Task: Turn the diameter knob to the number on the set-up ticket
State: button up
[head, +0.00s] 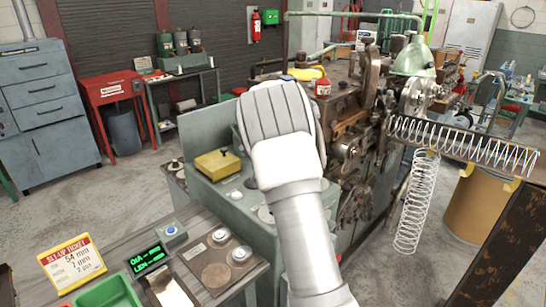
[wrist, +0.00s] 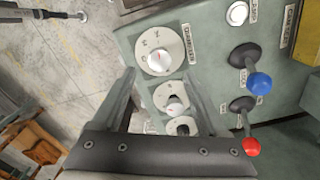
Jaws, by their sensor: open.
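In the wrist view, a round white dial with a knob (wrist: 160,50) sits on the green panel, beside a label that seems to read DIAMETER. My gripper (wrist: 160,76) is open, its two fingers pointing at the panel. The dial shows just beyond and between the fingertips, apart from them as far as I can tell. The knob's exact setting is too small to read. In the head view my arm hides the gripper.
Two more dials (wrist: 171,97) sit below the first one. A blue-knobbed lever (wrist: 259,84) and a red-knobbed lever (wrist: 251,147) stick out at right. A display (head: 148,258) shows DIA and LEN with dashes. A coiled spring (head: 462,145) extends from the machine at right.

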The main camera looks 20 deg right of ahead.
notch_tip(320, 180, up, 11)
jog(key=shift+r, duration=0.15)
dwell(0.5)
